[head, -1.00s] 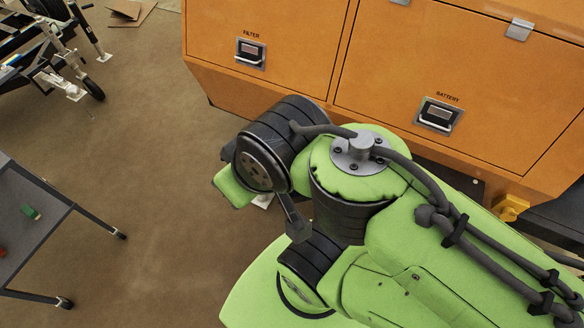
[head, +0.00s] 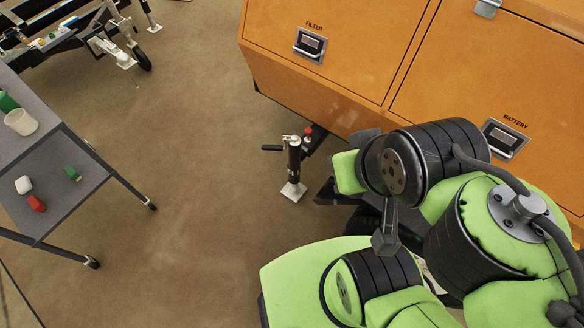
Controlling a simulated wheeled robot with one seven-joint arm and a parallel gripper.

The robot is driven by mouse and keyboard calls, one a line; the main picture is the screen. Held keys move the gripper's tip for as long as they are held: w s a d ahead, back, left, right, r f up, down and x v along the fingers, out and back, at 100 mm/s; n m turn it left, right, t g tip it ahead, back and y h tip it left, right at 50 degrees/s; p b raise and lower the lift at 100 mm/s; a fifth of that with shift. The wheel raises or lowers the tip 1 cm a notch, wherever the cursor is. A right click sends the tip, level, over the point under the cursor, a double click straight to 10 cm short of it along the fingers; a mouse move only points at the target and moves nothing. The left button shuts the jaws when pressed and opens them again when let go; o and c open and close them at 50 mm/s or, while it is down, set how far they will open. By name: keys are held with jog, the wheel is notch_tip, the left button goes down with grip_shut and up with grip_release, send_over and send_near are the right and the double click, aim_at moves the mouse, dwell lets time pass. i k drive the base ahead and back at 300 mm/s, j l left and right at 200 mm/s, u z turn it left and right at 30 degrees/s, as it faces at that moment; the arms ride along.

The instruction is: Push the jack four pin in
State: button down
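A black jack (head: 293,165) with a white square foot stands upright on the floor at the lower corner of the orange tower body. A dark crank handle points left from its silver top. A small red knob (head: 307,131) shows just right of the jack's top; I cannot tell whether it is the pin or how far in it sits. No number is readable on the jack. My green and black arm fills the lower right, close to the jack's right in the picture. My gripper's fingers cannot be made out.
The orange body (head: 340,50) has doors marked FILTER and BATTERY. A grey cart (head: 75,150) with a white cup and small red, green and white items stands at left. Another wheeled trailer with jacks (head: 115,50) is at upper left. Brown floor between is clear.

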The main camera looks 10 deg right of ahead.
aim_at(308, 130)
jog(key=i+j, duration=1.3)
jog(key=i+l+z, duration=0.05)
jog(key=i, duration=0.05)
